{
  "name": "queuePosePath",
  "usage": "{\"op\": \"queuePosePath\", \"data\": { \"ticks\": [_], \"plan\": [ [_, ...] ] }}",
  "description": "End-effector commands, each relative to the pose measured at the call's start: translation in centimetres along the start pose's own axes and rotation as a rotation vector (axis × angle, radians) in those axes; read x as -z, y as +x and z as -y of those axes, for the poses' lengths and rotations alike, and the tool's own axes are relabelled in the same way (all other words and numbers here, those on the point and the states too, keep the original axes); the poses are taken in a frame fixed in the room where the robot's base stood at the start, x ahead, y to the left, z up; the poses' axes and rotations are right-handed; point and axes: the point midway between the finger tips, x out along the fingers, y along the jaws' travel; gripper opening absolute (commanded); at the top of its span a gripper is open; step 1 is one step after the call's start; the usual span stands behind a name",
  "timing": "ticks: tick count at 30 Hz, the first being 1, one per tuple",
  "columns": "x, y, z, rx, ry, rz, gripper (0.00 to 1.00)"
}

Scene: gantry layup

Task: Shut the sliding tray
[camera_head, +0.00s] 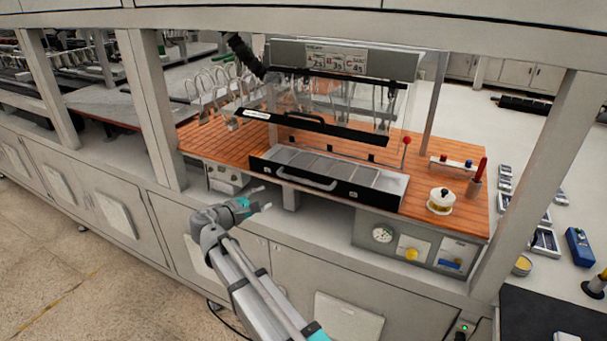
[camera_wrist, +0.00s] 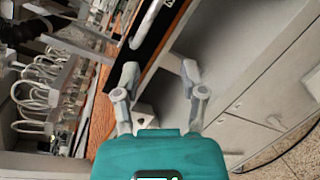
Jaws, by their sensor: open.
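The sliding tray (camera_head: 378,178) sticks out from the front of the wooden-topped bench unit, with a black front panel and a pale curved handle (camera_head: 306,180). Its inside has several grey compartments, and it looks pulled open. My gripper (camera_head: 264,198) is open and empty, low and to the left of the tray's front, apart from the handle. In the wrist view my gripper's two fingers (camera_wrist: 158,75) are spread. The black tray front (camera_wrist: 150,35) shows beyond them at the top, running diagonally.
A clear guard (camera_head: 345,105) with a black handle bar (camera_head: 315,128) stands above the tray. A white-lidded jar (camera_head: 440,200) and a red-tipped holder (camera_head: 477,180) are on the wooden top at the right. Upright posts (camera_head: 155,105) stand on both sides. The floor in front is clear.

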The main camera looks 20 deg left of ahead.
Motion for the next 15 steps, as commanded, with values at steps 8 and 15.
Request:
{"op": "queuePosePath", "data": {
  "ticks": [8, 15],
  "plan": [
    [-2.2, 0.0, -1.2, 0.089, 0.38, 0.069, 0.54],
    [-3.0, -0.1, -1.3, 0.122, 0.561, 0.113, 0.54]
  ]
}}
